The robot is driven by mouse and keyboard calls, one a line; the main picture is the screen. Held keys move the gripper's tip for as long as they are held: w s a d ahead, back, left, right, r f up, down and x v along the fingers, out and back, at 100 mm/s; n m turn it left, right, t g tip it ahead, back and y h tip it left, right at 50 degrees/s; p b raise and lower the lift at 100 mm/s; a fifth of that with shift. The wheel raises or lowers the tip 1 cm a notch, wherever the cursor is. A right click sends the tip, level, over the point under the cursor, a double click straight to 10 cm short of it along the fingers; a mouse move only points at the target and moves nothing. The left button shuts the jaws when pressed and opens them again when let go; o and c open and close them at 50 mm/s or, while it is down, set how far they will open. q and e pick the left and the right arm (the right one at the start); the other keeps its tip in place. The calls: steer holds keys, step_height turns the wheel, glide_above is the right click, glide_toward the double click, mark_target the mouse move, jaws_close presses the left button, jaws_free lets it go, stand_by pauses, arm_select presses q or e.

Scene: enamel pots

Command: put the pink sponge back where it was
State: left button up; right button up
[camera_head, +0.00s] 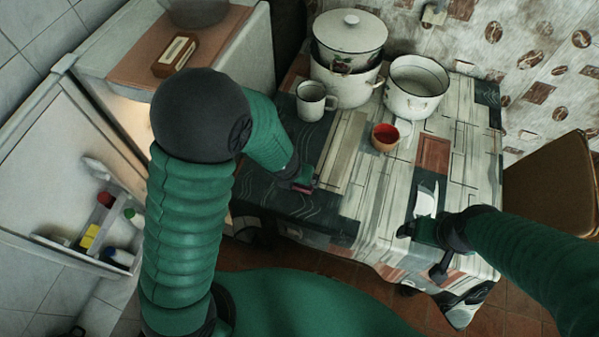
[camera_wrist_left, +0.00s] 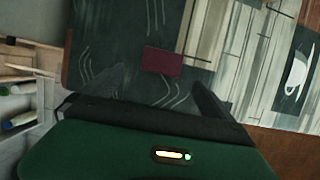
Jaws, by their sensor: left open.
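The pink sponge (camera_head: 303,188) lies on a dark patch of the patterned tablecloth, near the table's left front edge. In the left wrist view the sponge (camera_wrist_left: 163,61) shows as a flat dark-pink block just beyond and between my fingertips. My left gripper (camera_head: 298,181) is open over the sponge, and its two fingers (camera_wrist_left: 160,88) are spread with nothing between them. In the head view the gripper hides part of the sponge. My right gripper (camera_head: 420,230) is low over the table's right front side, by a white shape; its jaws are not clear.
White enamel pots (camera_head: 348,38) (camera_head: 416,86), a white mug (camera_head: 312,101) and a small orange-brown bowl with red inside (camera_head: 384,137) stand toward the back of the table (camera_head: 372,205). An open fridge door (camera_head: 60,165) is at left. A brown chair (camera_head: 555,180) is at right.

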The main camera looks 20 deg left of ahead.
arm_select(q)
steer(key=s+a+r+m, duration=0.1)
steer(key=s+r+m, duration=0.2)
steer(key=m, duration=0.9)
steer(key=s+a+r+m+g, duration=0.1)
steer(key=s+r+m, duration=0.3)
steer(key=m, duration=0.7)
steer(key=s+a+r+m, duration=0.3)
steer(key=s+m, duration=0.1)
steer(key=m, duration=0.8)
steer(key=shift+r+m+p, duration=0.25)
steer(key=shift+m+p, duration=0.05)
steer(key=shift+p, duration=0.1)
steer(key=shift+w, duration=0.1)
